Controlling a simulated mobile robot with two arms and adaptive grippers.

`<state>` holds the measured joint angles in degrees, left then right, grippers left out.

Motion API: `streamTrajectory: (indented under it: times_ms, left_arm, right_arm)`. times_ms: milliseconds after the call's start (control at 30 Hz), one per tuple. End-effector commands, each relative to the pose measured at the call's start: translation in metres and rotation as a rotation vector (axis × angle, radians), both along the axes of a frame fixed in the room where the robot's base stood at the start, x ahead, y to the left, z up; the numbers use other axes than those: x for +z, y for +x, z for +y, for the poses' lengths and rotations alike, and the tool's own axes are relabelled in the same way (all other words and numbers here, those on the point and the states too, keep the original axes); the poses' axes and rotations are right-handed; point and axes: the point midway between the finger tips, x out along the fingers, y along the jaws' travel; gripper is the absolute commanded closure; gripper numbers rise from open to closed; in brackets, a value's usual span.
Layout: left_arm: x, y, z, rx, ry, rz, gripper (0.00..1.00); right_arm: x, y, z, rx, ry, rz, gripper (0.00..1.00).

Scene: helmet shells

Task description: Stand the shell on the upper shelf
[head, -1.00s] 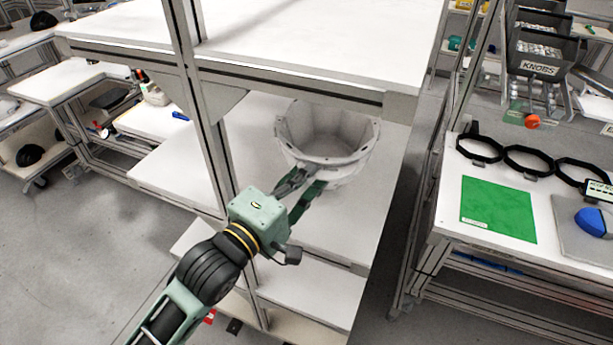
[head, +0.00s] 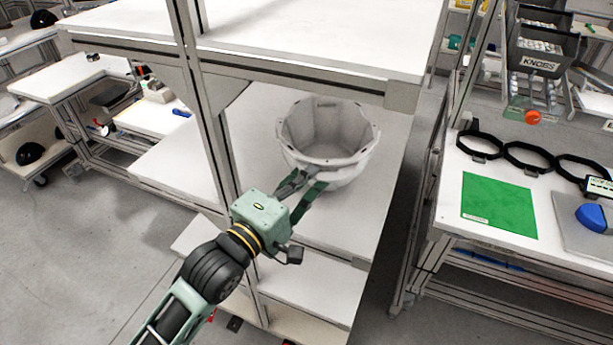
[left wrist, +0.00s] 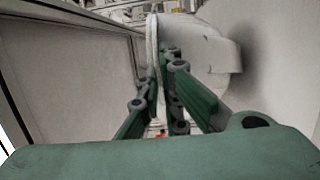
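The shell (head: 350,172) is a pale grey, bowl-like helmet shell, its wide opening up, at the shelf board (head: 388,185) below the top board of a white rack. Whether it touches that board or hangs just above it I cannot tell. My left gripper (head: 316,180) reaches in from the front and is closed on the near rim. In the left wrist view the green fingers (left wrist: 168,75) come together at the shell's wall (left wrist: 205,50); the exact contact is partly hidden. My right gripper is not in view.
An upright post (head: 208,110) stands close left of my left gripper. A lower board (head: 310,290) lies beneath. To the right, across a gap, a table holds black rings (head: 528,160) and a green mat (head: 498,206).

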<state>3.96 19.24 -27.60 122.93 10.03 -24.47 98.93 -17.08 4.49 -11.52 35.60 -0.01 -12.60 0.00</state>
Motion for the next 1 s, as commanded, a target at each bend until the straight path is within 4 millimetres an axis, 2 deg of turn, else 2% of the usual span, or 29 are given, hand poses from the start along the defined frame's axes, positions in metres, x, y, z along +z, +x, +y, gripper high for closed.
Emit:
streamTrajectory:
  times_ms: [333,400,600,1000]
  left_arm:
    - [-0.0055,0.0000,0.0001,0.000,-0.002,-0.005,1.00]
    - [-0.0047,0.0000,0.0001,0.000,-0.002,-0.005,0.91]
    - [-0.0056,0.0000,0.0001,0.000,-0.002,-0.003,0.73]
    - [-0.0093,-0.0051,0.0037,0.001,0.001,0.005,0.73]
  right_arm:
    - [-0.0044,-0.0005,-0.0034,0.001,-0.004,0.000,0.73]
    - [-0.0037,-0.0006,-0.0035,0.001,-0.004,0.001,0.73]
    - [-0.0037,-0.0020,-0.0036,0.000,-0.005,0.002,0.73]
    - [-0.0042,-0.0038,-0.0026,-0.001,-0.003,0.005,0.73]
